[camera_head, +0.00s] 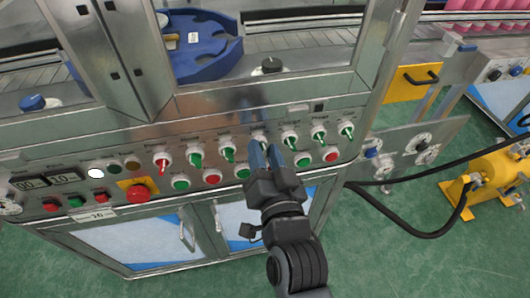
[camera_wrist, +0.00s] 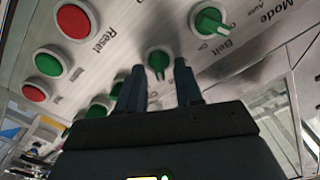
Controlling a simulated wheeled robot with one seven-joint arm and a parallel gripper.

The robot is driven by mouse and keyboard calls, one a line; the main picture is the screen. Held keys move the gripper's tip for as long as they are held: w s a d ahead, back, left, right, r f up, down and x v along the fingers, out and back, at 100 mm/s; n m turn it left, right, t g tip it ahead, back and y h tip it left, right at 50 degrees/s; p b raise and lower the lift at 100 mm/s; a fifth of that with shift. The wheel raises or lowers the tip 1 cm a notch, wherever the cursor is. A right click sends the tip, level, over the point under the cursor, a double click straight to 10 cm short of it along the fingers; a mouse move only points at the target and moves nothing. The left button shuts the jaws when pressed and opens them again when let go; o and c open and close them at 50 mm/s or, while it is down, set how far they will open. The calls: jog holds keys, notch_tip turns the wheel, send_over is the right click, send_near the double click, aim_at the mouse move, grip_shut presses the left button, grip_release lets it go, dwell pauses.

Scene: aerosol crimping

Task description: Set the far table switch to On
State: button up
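A row of rotary switches runs along the metal control panel (camera_head: 130,147). Their labels are too small to read in the head view, so I cannot tell by label which one is the far table switch. My gripper (camera_head: 264,150) is at this row, in front of a green switch (camera_head: 260,138) that its fingers partly hide. In the wrist view, a green switch (camera_wrist: 158,59) shows just beyond and between the two separated fingertips (camera_wrist: 157,76). Its handle points down in that picture. The fingers look open and empty; contact with the switch cannot be told.
Another green switch (camera_wrist: 208,21) is close by, near the words "Belt" and "Mode". Green switches (camera_head: 290,140) and a red one (camera_head: 162,161) flank the gripper. Push buttons (camera_head: 212,176) sit below, with a red emergency button (camera_head: 138,193) at left. Black hoses (camera_head: 425,234) lie at right.

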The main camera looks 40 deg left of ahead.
jog(key=b+v, duration=0.2)
jog(key=v, duration=0.5)
jog(key=shift+s+d, duration=0.25)
jog(key=shift+s, duration=0.05)
dwell(0.3)
